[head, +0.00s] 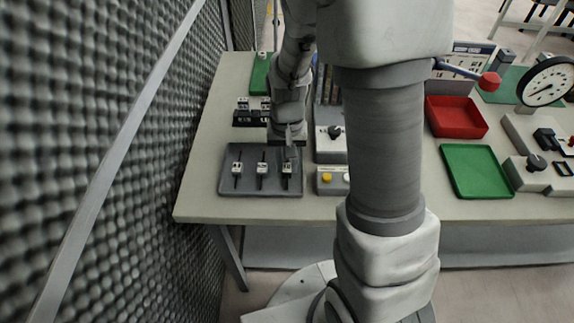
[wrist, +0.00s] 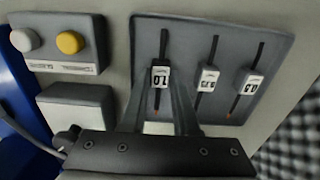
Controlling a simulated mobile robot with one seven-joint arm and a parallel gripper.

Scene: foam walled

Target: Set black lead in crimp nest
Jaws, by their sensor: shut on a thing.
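Three thin black leads with white tags lie side by side on a grey tray (head: 225,188): a left lead (head: 237,168), a middle lead (head: 262,169) and a right lead (head: 287,169). My gripper (head: 288,153) is over the right lead, pointing down. In the wrist view my gripper (wrist: 160,95) is shut on that same lead (wrist: 160,74) at its tagged block. The other two leads (wrist: 207,78) (wrist: 250,83) lie apart from the fingers. The lead appears still at the tray; I cannot tell any lift. I cannot pick out the crimp nest for certain.
Behind the tray is a black block holder (head: 250,118). Right of the tray stand a button box (head: 331,181) and a grey box with a black knob (head: 331,150). A red bin (head: 455,117) and green tray (head: 477,170) are farther right. A foam wall (head: 100,130) borders the left.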

